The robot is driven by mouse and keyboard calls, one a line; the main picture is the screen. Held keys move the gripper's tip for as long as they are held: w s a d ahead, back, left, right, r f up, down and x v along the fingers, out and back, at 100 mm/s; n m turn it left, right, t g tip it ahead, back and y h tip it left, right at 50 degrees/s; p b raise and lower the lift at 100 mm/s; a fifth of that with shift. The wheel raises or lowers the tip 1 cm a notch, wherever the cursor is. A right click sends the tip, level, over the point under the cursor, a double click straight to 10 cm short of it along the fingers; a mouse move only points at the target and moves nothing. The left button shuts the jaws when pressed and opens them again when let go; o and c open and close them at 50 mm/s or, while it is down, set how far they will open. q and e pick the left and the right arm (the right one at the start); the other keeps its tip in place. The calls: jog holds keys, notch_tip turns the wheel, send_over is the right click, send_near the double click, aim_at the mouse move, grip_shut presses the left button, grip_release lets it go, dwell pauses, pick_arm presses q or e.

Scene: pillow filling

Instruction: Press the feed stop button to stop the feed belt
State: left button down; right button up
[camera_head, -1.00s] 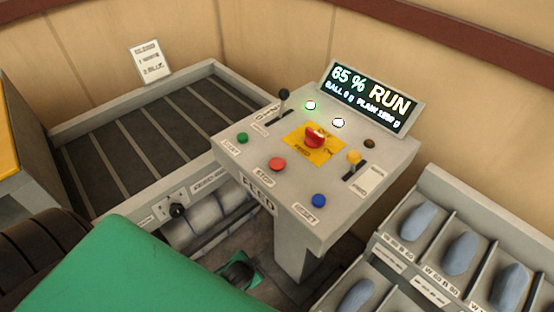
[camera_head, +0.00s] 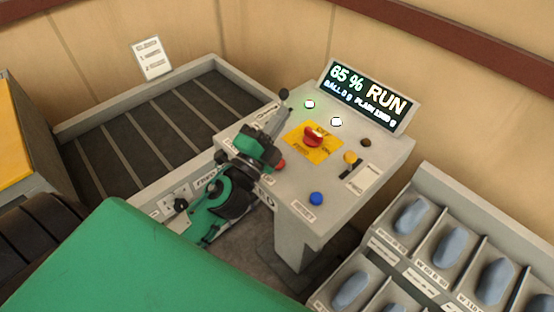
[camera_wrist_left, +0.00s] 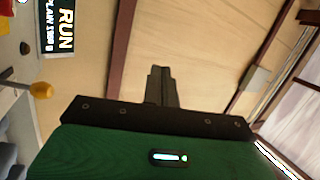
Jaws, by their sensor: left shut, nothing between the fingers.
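The grey control panel (camera_head: 340,205) carries the red stop button (camera_head: 281,164), which is partly hidden behind my left gripper. My left gripper (camera_head: 278,118) is over the panel's left part, its fingers shut and empty, pointing up toward the black-knobbed lever (camera_head: 284,94). The gripper's body lies just left of the red button; I cannot tell whether they touch. The green start button is hidden behind the arm. In the left wrist view the shut fingers (camera_wrist_left: 162,88) point at the wall. The display (camera_head: 371,96) reads 65 % RUN. My right gripper is not in view.
A red mushroom knob (camera_head: 313,135) sits on a yellow plate mid-panel. A yellow-knobbed lever (camera_head: 351,158) and a blue button (camera_head: 316,199) are to its right and front. The slatted belt (camera_head: 125,140) lies left. A rack (camera_head: 430,185) of blue-grey pieces stands right.

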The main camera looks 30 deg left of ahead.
pick_arm(q)
jog(key=s+d+r+m+g+h, duration=0.1)
jog(key=d+m+g+h, duration=0.5)
jog(key=m, duration=0.6)
jog(key=s+d+r+m+g+h, duration=0.15)
jog(key=d+m+g+h, duration=0.3)
jog(key=m+h, duration=0.5)
notch_tip(320, 180, down, 7)
jog(key=w+m+g+y, duration=0.2)
jog(key=m+g+y, duration=0.1)
jog(key=m+y, duration=0.45)
jog(key=w+a+f+y, duration=0.1)
jog(key=w+a+y, duration=0.1)
jog(key=a+y, duration=0.2)
jog(key=w+a+f+m+y, duration=0.1)
jog(key=a+y, duration=0.3)
jog(key=a, duration=0.6)
jog(key=shift+w+f+m+t+y, duration=0.3)
jog(key=shift+w+f+t, duration=0.05)
jog(key=shift+w+f, duration=0.2)
jog(key=shift+f, duration=0.15)
notch_tip(320, 180, down, 8)
jog(key=b, duration=0.3)
jog(key=shift+b, duration=0.4)
jog(key=shift+f+b, duration=0.25)
jog(key=shift+b, duration=0.2)
